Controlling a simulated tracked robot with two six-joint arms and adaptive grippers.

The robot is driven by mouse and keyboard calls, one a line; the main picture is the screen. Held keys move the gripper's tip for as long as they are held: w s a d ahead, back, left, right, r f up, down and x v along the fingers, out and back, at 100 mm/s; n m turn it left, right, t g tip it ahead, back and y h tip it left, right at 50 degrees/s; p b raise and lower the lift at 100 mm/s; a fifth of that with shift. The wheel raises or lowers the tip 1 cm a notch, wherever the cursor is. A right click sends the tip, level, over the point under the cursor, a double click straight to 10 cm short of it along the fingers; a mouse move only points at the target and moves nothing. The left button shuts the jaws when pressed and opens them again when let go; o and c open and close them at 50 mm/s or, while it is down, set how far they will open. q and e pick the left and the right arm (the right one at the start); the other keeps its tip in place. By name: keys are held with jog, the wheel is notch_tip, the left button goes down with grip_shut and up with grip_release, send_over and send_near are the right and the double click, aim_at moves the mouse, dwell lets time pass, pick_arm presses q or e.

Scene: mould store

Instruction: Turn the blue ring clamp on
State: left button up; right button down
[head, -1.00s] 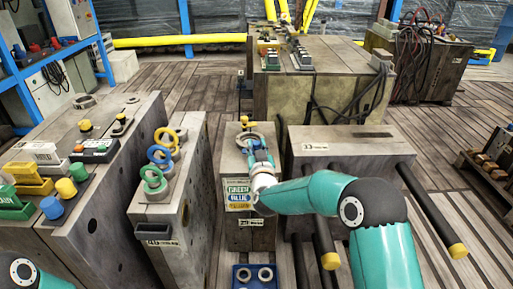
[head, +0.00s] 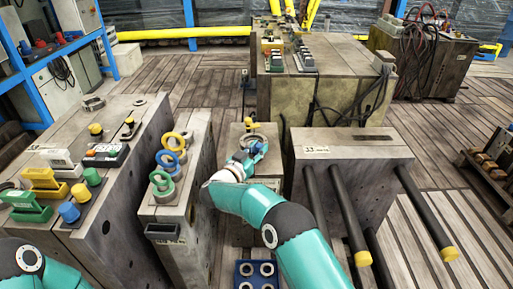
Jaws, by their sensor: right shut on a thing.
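A blue ring (head: 172,163) stands between a yellow ring (head: 174,141) and a green ring (head: 161,184) on the narrow grey block left of centre. On the middle block (head: 236,132) lies a grey ring (head: 260,138) with a yellow part (head: 250,125) behind it. My right gripper (head: 248,156) is over this block at the near side of the grey ring. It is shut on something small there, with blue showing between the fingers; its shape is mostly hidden. My left arm shows at the bottom left, but its gripper is out of view.
A large grey block (head: 335,150) with dark rods (head: 349,210) stands right of the middle block. A blue tray (head: 238,278) with several rings lies at the bottom. Coloured knobs and blocks sit on the left block (head: 140,125).

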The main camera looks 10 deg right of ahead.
aim_at(257, 147)
jog(key=shift+a+r, duration=0.1)
jog(key=shift+r, duration=0.05)
jog(key=c, duration=0.9)
grip_release()
notch_tip(257, 147, up, 10)
jog(key=shift+w+f, duration=0.1)
